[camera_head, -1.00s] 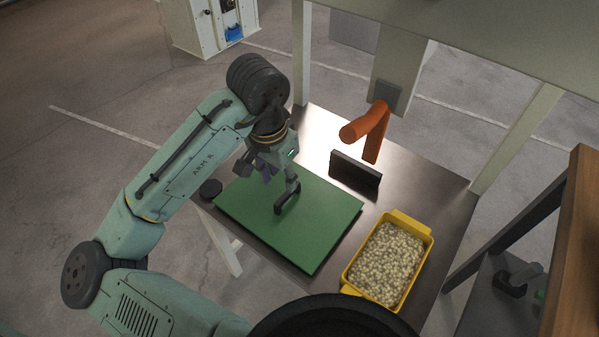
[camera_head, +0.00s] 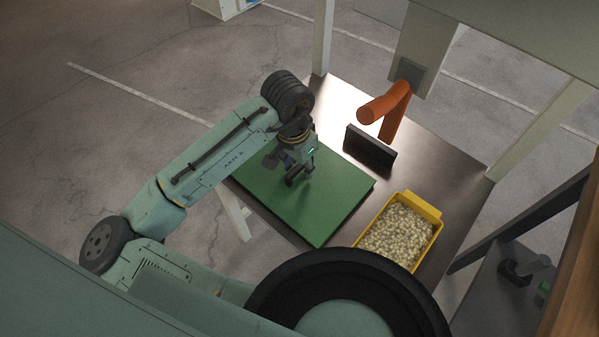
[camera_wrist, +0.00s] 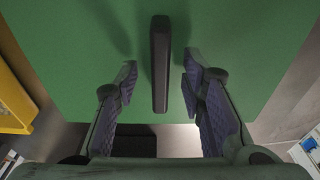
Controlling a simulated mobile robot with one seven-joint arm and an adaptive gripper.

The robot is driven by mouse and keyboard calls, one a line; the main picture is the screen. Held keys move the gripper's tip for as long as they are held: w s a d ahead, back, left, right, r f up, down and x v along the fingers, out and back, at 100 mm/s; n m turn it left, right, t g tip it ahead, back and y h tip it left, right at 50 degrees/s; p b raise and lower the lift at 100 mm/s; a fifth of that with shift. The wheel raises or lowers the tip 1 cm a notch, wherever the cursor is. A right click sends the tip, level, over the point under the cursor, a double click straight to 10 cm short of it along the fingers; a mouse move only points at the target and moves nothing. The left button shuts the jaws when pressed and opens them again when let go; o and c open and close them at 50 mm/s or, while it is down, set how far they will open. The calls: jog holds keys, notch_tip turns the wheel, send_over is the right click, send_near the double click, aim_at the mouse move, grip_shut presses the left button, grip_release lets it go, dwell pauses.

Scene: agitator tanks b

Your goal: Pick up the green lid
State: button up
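The green lid (camera_head: 330,205) is a flat square panel lying on the metal table. It fills most of the wrist view (camera_wrist: 75,70). Its dark bar handle (camera_head: 296,177) stands up from its top; in the wrist view the handle (camera_wrist: 160,65) lies between my two fingers. My gripper (camera_head: 289,168) is above the lid, close to the handle. In the wrist view my gripper (camera_wrist: 157,85) is open, with a gap on each side of the handle and no visible contact.
A yellow bin (camera_head: 430,207) of pale pellets stands right of the lid. A dark upright block (camera_head: 370,150) and an orange pipe (camera_head: 392,112) are behind it. The metal table (camera_head: 430,160) is bare at the back right.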

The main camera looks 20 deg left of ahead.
jog(key=shift+f, duration=0.35)
jog(key=shift+c, duration=0.2)
grip_shut()
